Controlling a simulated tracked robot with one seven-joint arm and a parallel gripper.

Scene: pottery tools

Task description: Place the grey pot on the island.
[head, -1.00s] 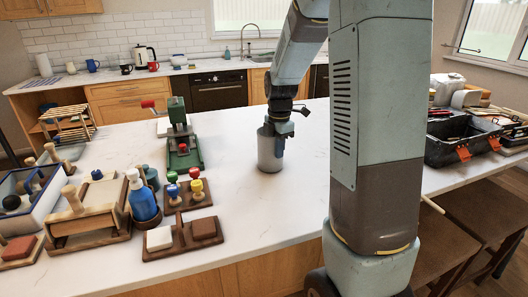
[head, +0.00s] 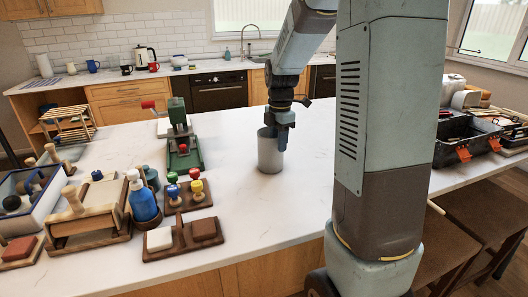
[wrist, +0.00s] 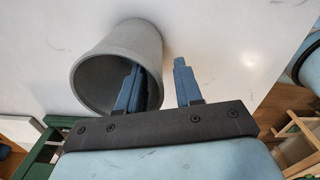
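The grey pot (head: 269,152) stands upright on the white marble-look top of the island (head: 262,212), near its middle. In the wrist view, the pot (wrist: 150,40) shows its open mouth. My gripper (head: 283,146) is at the pot's right rim, pointing down. In the wrist view, my gripper (wrist: 156,68) has its two blue fingers spread apart. One finger reaches into the pot's mouth and the other is outside its wall. A gap shows between the outer finger and the wall, so the gripper is not closed on the pot.
A green press (head: 180,135) stands left of the pot. Stamps, a blue bottle (head: 142,200) and wooden tools crowd the island's left side. A dark toolbox (head: 462,142) is at the right. The counter around the pot is clear.

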